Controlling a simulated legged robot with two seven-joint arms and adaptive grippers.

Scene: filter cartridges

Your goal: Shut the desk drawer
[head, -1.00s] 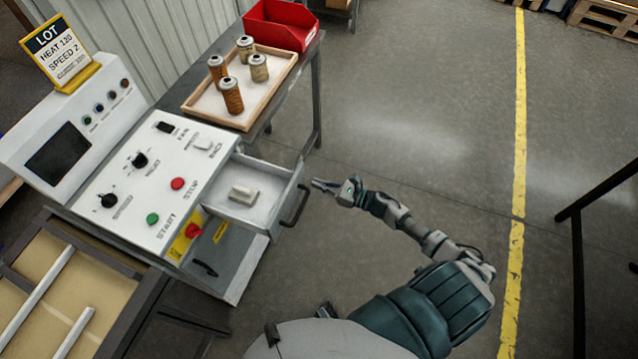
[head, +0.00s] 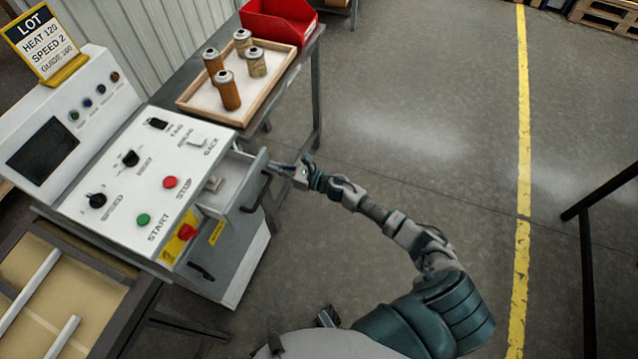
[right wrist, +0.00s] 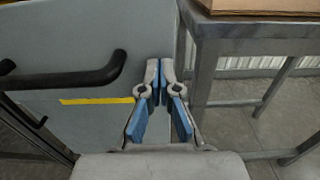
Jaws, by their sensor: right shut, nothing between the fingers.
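The desk drawer (head: 252,180) sticks partly out of the right side of the white control desk. Its front panel and black handle (right wrist: 70,75) fill the left of the right wrist view. A pale block (head: 213,184) lies inside, partly hidden by the desk top. My right gripper (head: 271,168) is shut and empty, with its fingertips at the drawer front near its far end, beyond the handle. In the right wrist view the closed fingertips (right wrist: 160,65) overlap the panel's right edge; whether they touch it I cannot tell.
A wooden tray (head: 243,118) with several filter cartridges and a red bin (head: 280,22) stand on the grey table behind the drawer. That table's leg (right wrist: 199,85) is close right of my gripper.

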